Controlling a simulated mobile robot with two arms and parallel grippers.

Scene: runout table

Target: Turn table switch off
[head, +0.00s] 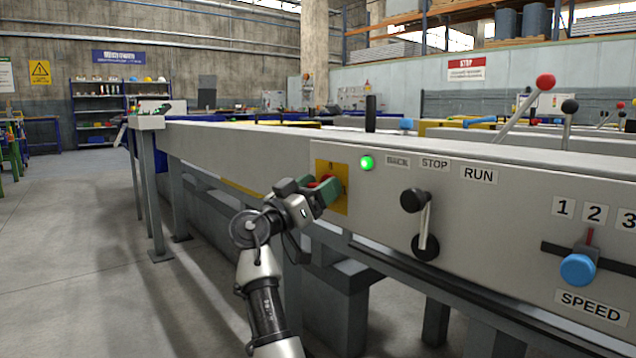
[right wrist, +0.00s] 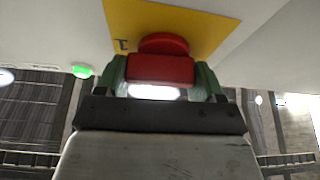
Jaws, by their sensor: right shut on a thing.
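The table switch is a red knob on a yellow plate (head: 325,172) on the grey front panel of the runout table. My right gripper (head: 322,188) is at the plate, with its green fingers shut on the red knob and mostly hiding it in the head view. In the right wrist view the red switch knob (right wrist: 162,66) sits between the two green fingers (right wrist: 160,80), in front of the yellow plate (right wrist: 215,28). A green lamp (head: 366,162) right of the plate is lit. My left gripper is not in view.
Right of the switch, the panel has a black-knobbed lever (head: 415,200) under BACK, STOP and RUN labels, and a blue speed knob (head: 577,268). Levers with red (head: 545,82) and black knobs rise behind. Table legs (head: 152,205) stand at left; the floor (head: 70,260) there is clear.

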